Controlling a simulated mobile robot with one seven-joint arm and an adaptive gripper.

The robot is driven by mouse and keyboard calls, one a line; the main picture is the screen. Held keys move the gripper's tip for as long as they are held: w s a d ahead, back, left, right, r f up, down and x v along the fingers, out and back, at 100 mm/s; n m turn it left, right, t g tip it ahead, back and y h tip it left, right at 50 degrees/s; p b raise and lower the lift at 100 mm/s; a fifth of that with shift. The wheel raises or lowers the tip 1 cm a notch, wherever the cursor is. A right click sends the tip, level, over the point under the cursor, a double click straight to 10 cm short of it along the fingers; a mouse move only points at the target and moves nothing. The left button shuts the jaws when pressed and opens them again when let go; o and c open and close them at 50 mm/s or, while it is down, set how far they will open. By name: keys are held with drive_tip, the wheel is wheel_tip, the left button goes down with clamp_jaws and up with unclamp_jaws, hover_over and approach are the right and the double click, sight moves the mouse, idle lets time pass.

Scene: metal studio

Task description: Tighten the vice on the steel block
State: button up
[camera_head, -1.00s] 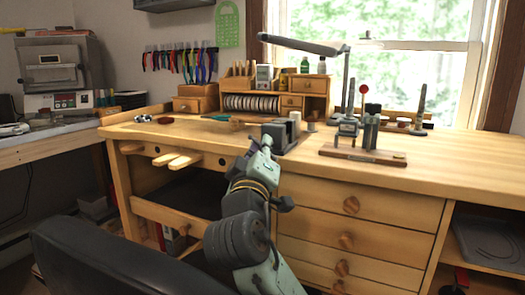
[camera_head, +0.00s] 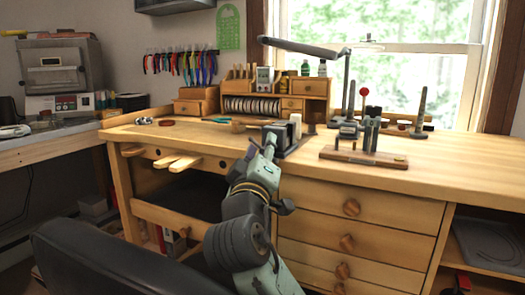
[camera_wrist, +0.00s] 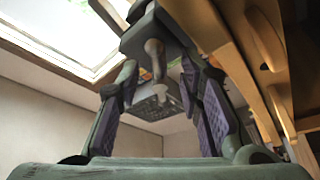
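The dark grey vice (camera_head: 286,141) stands at the front edge of the wooden bench in the head view. A pale upright piece (camera_head: 295,124) shows at it; I cannot tell whether this is the steel block or something behind. My gripper (camera_head: 270,143) is at the near side of the vice, its tips hard to make out there. In the wrist view the two purple-padded fingers (camera_wrist: 160,98) stand apart. The vice's screw end with a knobbed handle (camera_wrist: 154,58) lies beyond and between them, with no clear contact. The block is not discernible in the wrist view.
A wooden base with dark metal posts (camera_head: 366,155) stands right of the vice. A small drawer organiser (camera_head: 290,88) and a lamp (camera_head: 305,45) are behind. Drawers (camera_head: 350,207) lie below the bench top, and a dark chair back (camera_head: 110,255) is at front left.

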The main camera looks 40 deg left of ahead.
sight(263, 148)
drive_tip(key=shift+r, duration=0.15)
wheel_tip(263, 148, up, 8)
drive_tip(key=shift+d+r, duration=0.1)
drive_tip(key=shift+r, duration=0.8)
drive_tip(key=shift+c, duration=1)
